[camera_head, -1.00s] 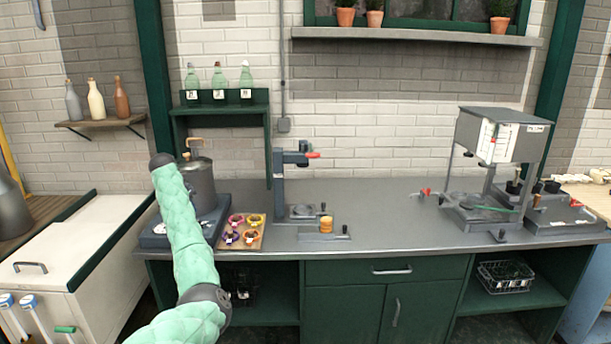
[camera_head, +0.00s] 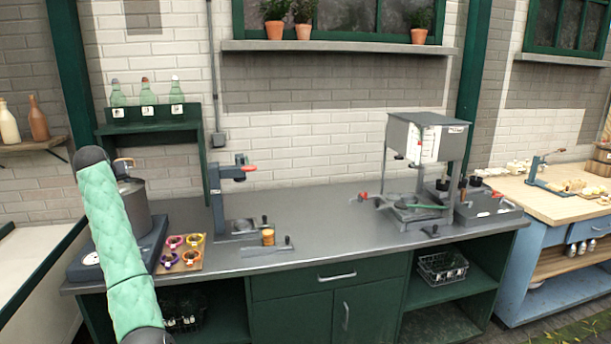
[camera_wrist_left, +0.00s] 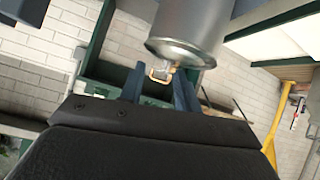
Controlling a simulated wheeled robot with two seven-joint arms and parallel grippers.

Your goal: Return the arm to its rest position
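My left arm (camera_head: 118,235), in a mint quilted sleeve, rises at the left of the head view. Its dark upper end stands just left of the lidded metal pot (camera_head: 138,206). The gripper itself does not show clearly there. In the left wrist view, my left gripper (camera_wrist_left: 160,72) has its two blue fingers apart, with a gap between them. The pot's brass handle (camera_wrist_left: 160,77) appears in line with that gap, below the tilted grey pot body (camera_wrist_left: 190,28). I see no grip on the handle; whether they touch is unclear. My right gripper is out of view.
The grey counter (camera_head: 330,215) carries a board of colored rings (camera_head: 181,268), a small press (camera_head: 216,195) and a large grey machine (camera_head: 425,140). A green bottle rack (camera_head: 150,125) stands behind the pot. A wooden bench (camera_head: 565,205) is at right. The counter's middle is clear.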

